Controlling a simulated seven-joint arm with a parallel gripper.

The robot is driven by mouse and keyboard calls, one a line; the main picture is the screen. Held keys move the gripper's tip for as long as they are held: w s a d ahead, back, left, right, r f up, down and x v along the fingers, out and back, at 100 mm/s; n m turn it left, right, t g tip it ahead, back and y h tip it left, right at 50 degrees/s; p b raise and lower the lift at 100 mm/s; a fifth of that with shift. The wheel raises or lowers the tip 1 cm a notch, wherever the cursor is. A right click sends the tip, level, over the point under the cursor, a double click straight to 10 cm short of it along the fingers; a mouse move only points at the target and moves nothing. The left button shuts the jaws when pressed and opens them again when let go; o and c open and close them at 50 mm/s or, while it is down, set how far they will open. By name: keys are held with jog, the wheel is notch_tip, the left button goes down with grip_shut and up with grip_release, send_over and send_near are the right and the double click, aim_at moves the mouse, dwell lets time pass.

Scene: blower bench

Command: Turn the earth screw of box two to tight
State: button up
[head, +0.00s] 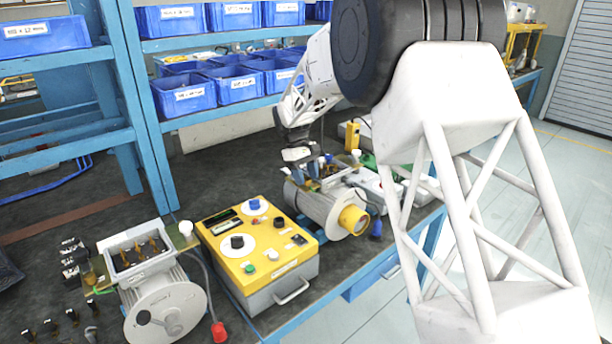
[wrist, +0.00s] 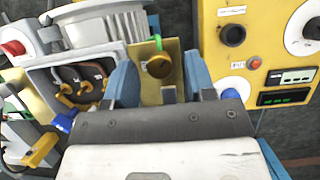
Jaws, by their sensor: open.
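A brass earth screw (wrist: 159,66) with a round head sits on a yellowish plate (wrist: 172,52) in the wrist view, with a bit of green beside it. The plate is next to a grey motor (wrist: 108,27) and its open terminal box (wrist: 45,85), which has dark and yellow leads inside. I cannot read a box number. My gripper (wrist: 161,80) is open, with its blue fingers on either side of the screw; contact cannot be told. In the head view my gripper (head: 303,170) is over the middle motor (head: 322,208), and the screw is hard to make out.
A yellow test unit (head: 284,262) with knobs stands left of the middle motor. Another motor (head: 165,305) with an open terminal box (head: 117,264) is at the front left. Blue bins (head: 182,95) on a shelf rise behind the bench. More equipment crowds the right side.

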jog(key=c, duration=0.9)
jog(key=shift+d+m+g+y, duration=0.1)
jog(key=shift+m+g+y, duration=0.3)
jog(key=shift+m, duration=1.2)
jog(key=o, duration=0.9)
jog(key=shift+w, duration=0.1)
jog(key=v, duration=0.7)
jog(key=shift+r, duration=0.4)
